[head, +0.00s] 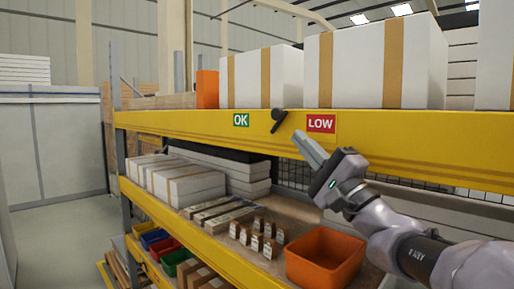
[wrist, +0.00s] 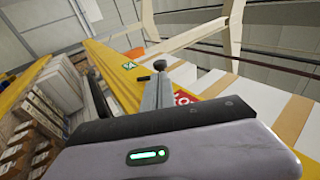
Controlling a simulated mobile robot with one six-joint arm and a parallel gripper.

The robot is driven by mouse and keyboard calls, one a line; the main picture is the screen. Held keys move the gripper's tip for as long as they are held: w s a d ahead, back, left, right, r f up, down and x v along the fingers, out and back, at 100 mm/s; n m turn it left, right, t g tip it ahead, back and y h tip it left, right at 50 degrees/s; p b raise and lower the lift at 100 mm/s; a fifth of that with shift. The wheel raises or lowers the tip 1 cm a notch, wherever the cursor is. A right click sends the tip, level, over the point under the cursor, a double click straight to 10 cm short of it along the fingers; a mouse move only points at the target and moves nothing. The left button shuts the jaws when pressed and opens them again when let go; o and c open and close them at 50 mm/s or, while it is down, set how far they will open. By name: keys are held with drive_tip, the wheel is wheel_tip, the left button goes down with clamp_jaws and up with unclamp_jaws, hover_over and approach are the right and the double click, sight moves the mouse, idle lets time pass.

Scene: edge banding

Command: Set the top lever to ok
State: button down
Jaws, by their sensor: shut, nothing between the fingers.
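The top lever (head: 279,117) is a small black handle on the yellow top beam, between the green OK sign (head: 241,120) and the red LOW sign (head: 321,123). Its thicker end is up and right, its thin end down and left. My gripper (head: 299,137) is shut and empty, its tips just right of and below the lever. In the wrist view the lever's black end (wrist: 160,65) shows just past the grey fingers (wrist: 156,92). The OK sign (wrist: 129,65) lies left of it, and the LOW sign (wrist: 183,98) is partly hidden at right. Contact with the lever cannot be told.
The yellow beam (head: 420,146) runs across the rack. White boxes (head: 380,65) and an orange box (head: 207,89) stand above it. An orange bin (head: 325,257), small boxes (head: 258,241) and flat cartons (head: 185,183) sit on the shelf below. Space before the beam is open.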

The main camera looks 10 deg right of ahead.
sight(280, 117)
drive_tip(key=p+x, duration=0.1)
drive_tip(key=x, duration=0.5)
drive_tip(key=shift+p, duration=0.3)
